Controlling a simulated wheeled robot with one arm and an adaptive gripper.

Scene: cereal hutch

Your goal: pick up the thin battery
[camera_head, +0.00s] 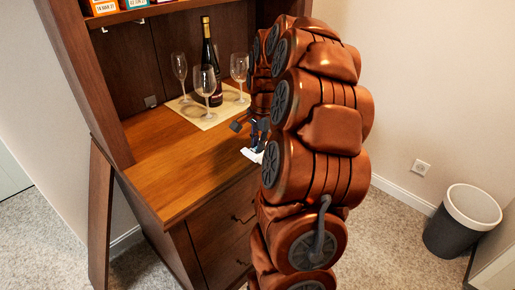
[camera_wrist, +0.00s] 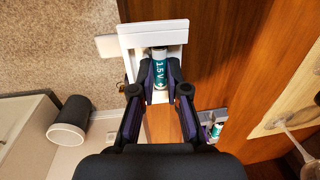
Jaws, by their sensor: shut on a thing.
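The thin battery (camera_wrist: 159,72) is a teal and white cylinder marked "1.5 V". In the wrist view it stands out between my gripper's (camera_wrist: 160,82) two fingertips, which are shut on it. Its far end lies at a white, frame-like holder (camera_wrist: 154,27); I cannot tell whether it is clear of the holder. In the head view my gripper (camera_head: 259,139) is by the right front edge of the wooden counter, largely hidden by my arm, and the battery cannot be made out there.
Another teal and white item (camera_wrist: 216,130) sits right of my fingers. A dark bottle (camera_head: 207,65) and several glasses stand on a pale mat (camera_head: 187,108) at the counter's back. The counter's front left (camera_head: 165,180) is clear. A bin (camera_head: 462,222) stands on the floor.

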